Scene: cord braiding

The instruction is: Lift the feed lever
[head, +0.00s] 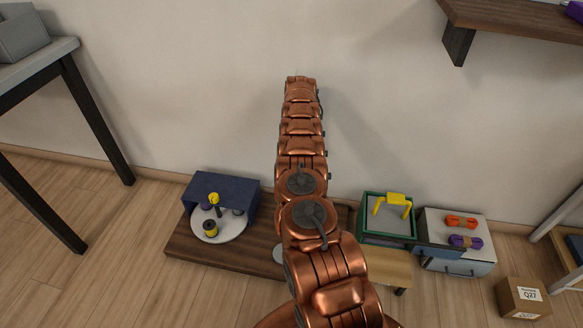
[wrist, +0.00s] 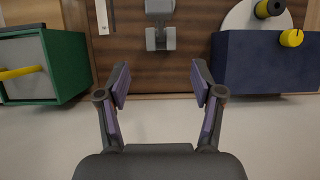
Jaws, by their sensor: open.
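My gripper (wrist: 160,75) is open and empty in the wrist view; in the head view my arm hides it. Beyond the fingertips, a grey bar with a forked, blocky end (wrist: 160,37) lies over a dark brown wooden board (wrist: 190,65). It may be the feed lever, but I cannot tell for sure. The gripper is apart from it. In the head view my arm covers the middle of the board (head: 205,257). A navy box (head: 238,188) stands on the board's left, beside a white disc (head: 205,234) carrying a black-and-yellow spool (head: 210,229).
A green-sided box (head: 362,215) with a yellow handle (head: 393,200) stands right of my arm. Beside it, a grey box (head: 437,226) bears orange and purple cord bundles. A cardboard box (head: 522,297) sits at lower right. A shelf (head: 520,18) juts from the wall.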

